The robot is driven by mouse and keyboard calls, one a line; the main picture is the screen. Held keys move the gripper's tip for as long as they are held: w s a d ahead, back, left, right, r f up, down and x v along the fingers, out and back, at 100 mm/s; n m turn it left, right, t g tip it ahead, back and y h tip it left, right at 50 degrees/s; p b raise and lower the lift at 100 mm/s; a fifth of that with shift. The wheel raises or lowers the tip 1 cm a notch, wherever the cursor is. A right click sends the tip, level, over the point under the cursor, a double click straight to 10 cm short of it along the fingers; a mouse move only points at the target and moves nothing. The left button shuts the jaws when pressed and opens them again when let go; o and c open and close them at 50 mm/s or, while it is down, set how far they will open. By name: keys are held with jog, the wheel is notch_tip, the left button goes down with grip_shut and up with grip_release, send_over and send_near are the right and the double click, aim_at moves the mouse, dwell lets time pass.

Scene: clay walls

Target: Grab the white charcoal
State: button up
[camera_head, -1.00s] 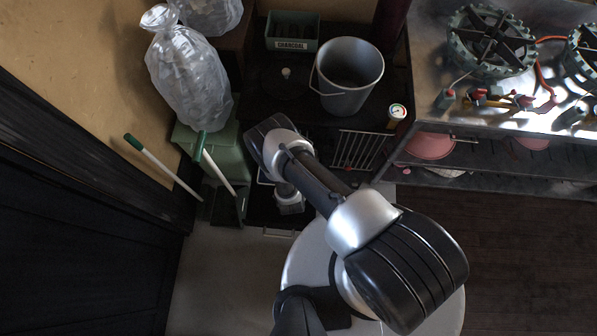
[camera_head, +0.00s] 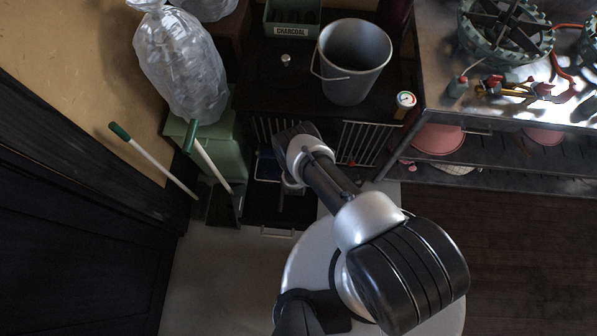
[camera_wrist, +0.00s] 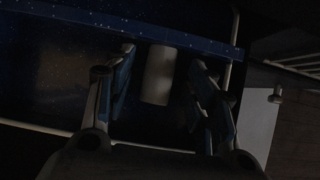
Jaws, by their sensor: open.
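A pale, whitish cylindrical piece, which looks like the white charcoal (camera_wrist: 159,76), lies in the wrist view on or against a dark blue speckled surface (camera_wrist: 60,75). My gripper (camera_wrist: 164,60) is open, with one finger to the left of the piece and one to the right. Gaps show between the piece and both fingers, so it is not clamped. The view is dim, and the depth between fingertips and piece is hard to judge. In the head view my arm reaches into the open front of a black grill unit (camera_head: 270,95); the charcoal is not discernible there.
Barred grates (camera_head: 360,143) flank my arm at the opening. A grey bucket (camera_head: 352,65) and a green box labelled charcoal (camera_head: 292,18) stand on top. A steel counter with burners (camera_head: 505,30) is right; a bagged load (camera_head: 180,65) and brooms (camera_head: 150,160) are left.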

jog(key=shift+w, duration=0.1)
grip_shut()
dwell(0.7)
